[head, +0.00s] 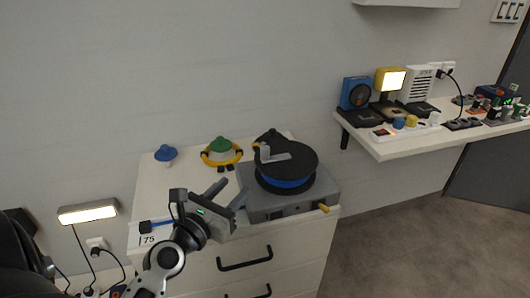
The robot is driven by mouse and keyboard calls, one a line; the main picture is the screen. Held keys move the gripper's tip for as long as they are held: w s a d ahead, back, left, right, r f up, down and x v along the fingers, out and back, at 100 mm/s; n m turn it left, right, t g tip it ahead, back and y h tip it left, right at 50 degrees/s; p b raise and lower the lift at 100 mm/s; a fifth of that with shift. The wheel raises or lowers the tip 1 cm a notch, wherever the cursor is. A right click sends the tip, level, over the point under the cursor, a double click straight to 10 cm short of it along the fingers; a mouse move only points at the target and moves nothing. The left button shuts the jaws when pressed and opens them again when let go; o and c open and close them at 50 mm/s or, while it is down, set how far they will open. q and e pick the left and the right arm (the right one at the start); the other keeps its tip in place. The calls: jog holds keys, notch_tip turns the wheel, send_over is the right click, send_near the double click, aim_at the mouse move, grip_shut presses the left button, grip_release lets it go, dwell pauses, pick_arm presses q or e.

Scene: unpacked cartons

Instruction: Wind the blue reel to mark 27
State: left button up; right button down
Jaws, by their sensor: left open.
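The blue reel (285,184) shows as a blue band beneath a large black disc (292,158), mounted on a grey box on top of a white drawer cabinet. A light grey crank-like piece (277,157) lies across the disc's top. A yellow-tipped lever (323,207) sticks out at the box's front right. My left gripper (229,190) is open and empty, at the left front of the box, apart from the crank piece. Mark 27 cannot be read. My right gripper is not in view.
A blue knob (165,154) and a yellow ring with a green cap (221,151) sit left of the reel on the cabinet top (150,190). A label reading 75 (148,239) is at the front left. A wall shelf (390,148) with lamps and devices stands right.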

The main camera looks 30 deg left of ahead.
aim_at(263, 156)
pick_arm(q)
jog(key=w, duration=0.5)
jog(key=w+a, duration=0.1)
jog(key=w, duration=0.4)
jog(key=w+p, duration=0.1)
jog(key=w, duration=0.4)
jog(key=shift+w+a, duration=0.2)
jog(key=shift+w, duration=0.2)
grip_shut()
